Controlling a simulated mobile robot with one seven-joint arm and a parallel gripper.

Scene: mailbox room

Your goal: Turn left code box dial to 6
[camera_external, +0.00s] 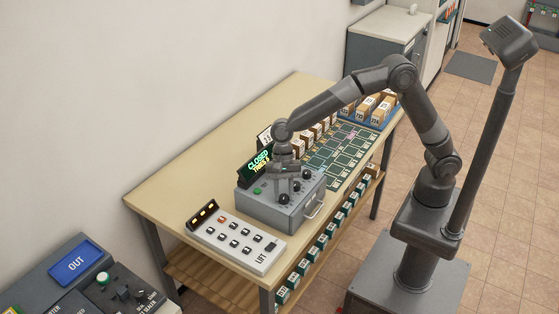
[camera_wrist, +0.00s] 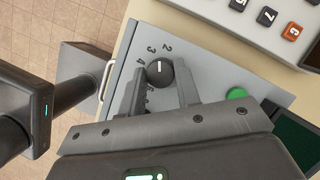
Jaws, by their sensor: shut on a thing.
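The grey code box (camera_external: 270,213) stands on the table with black dials on its top. A lit display (camera_external: 258,161) behind them reads CLOSED, with a TRIES line below. My gripper (camera_external: 283,188) points down over the box's left part. In the wrist view its two fingers are shut on the left dial (camera_wrist: 160,73), one on each side. The dial is round and black with a white mark; 2, 3 and 4 show around it, and lower numbers are partly hidden by a finger. I cannot tell exactly which number the mark meets. A green button (camera_wrist: 236,95) is at right.
A white keypad panel marked LIFT (camera_external: 237,240) stands close left of the box. The box's front handle (camera_external: 314,207) sticks out. A green mat (camera_external: 335,155) and rows of small boxes lie to the right. A blue OUT sign (camera_external: 76,263) is at lower left.

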